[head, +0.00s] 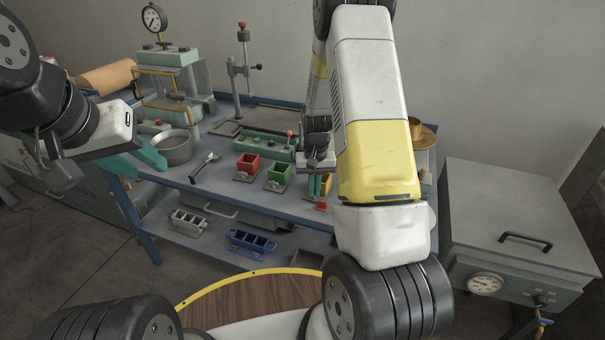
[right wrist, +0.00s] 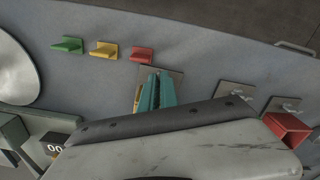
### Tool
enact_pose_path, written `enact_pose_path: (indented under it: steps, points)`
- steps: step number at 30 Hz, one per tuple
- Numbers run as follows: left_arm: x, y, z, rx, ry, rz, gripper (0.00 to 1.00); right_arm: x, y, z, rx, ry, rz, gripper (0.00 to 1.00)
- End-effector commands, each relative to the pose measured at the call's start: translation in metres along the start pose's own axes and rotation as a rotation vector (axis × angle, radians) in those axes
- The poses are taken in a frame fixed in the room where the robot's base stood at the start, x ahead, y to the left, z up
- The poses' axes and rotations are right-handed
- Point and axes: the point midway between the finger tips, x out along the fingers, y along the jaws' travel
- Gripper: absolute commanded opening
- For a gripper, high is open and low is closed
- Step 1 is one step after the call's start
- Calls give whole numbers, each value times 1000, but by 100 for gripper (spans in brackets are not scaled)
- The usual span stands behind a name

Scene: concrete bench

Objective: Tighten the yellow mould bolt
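The yellow mould (head: 327,184) stands on the bench at the right end of the row of small moulds. It is mostly hidden by my right gripper (head: 318,183). In the right wrist view the teal fingers of my right gripper (right wrist: 156,91) are close together, pointing down over its base plate (right wrist: 175,74), with a yellow strip of the mould (right wrist: 137,98) beside them. The bolt itself is hidden, and I cannot tell whether the fingers grip it. My left gripper (head: 137,160) is over the left end of the bench by the metal bowl, its teal fingers apart and empty.
The green mould (head: 279,172) and red mould (head: 248,163) stand left of the yellow one. Green (right wrist: 67,44), yellow (right wrist: 103,49) and red (right wrist: 142,54) small pieces lie near the bench edge. A metal bowl (head: 175,150) and a trowel-like tool (head: 203,167) are further left.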

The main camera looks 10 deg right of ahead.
Motion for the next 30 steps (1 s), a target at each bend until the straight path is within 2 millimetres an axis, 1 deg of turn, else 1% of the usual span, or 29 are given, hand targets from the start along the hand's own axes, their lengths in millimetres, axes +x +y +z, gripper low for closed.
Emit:
enact_pose_path:
  steps: [10, 16, 23, 30]
  points:
    - [0, 0, 0, 0, 0, 0, 36, 0, 0, 0, 5, 0, 0, 0]
    - [0, 0, 0, 0, 0, 0, 36, 0, 0, 0, 57, 0, 1, 0]
    - [0, 0, 0, 0, 0, 0, 36, 0, -1, 0, 208, 1, 1, 0]
    - [0, 0, 0, 0, 0, 0, 36, 0, -2, -1, 431, 1, 1, 0]
